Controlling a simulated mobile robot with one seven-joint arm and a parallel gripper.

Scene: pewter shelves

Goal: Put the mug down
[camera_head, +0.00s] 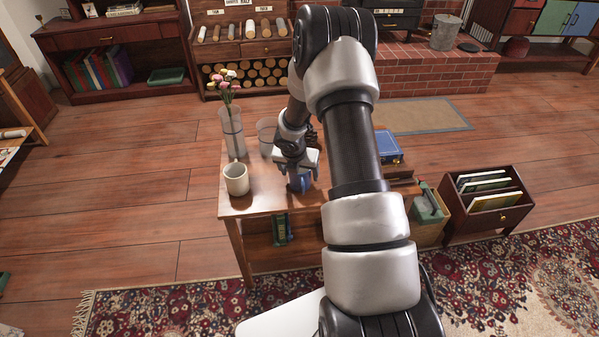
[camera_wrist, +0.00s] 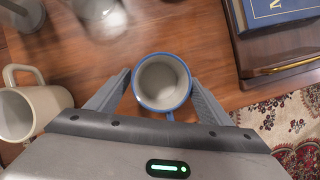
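A blue mug with a pale inside (camera_wrist: 163,82) is between the two fingertips of my gripper (camera_wrist: 161,76) in the wrist view. The fingertips appear to meet its sides, and its handle points toward the gripper body. In the head view the blue mug (camera_head: 305,182) shows partly below my gripper (camera_head: 300,178), at the front part of the small wooden table (camera_head: 262,204). It is upright; whether its base touches the wood is hidden. A cream mug (camera_head: 236,180) stands on the table to the left; it also shows in the wrist view (camera_wrist: 18,112).
A glass vase with flowers (camera_head: 232,130) and a clear glass container (camera_head: 267,135) stand at the table's back left. A blue book (camera_head: 386,147) lies to the right on a wooden box. Bare tabletop lies between the two mugs.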

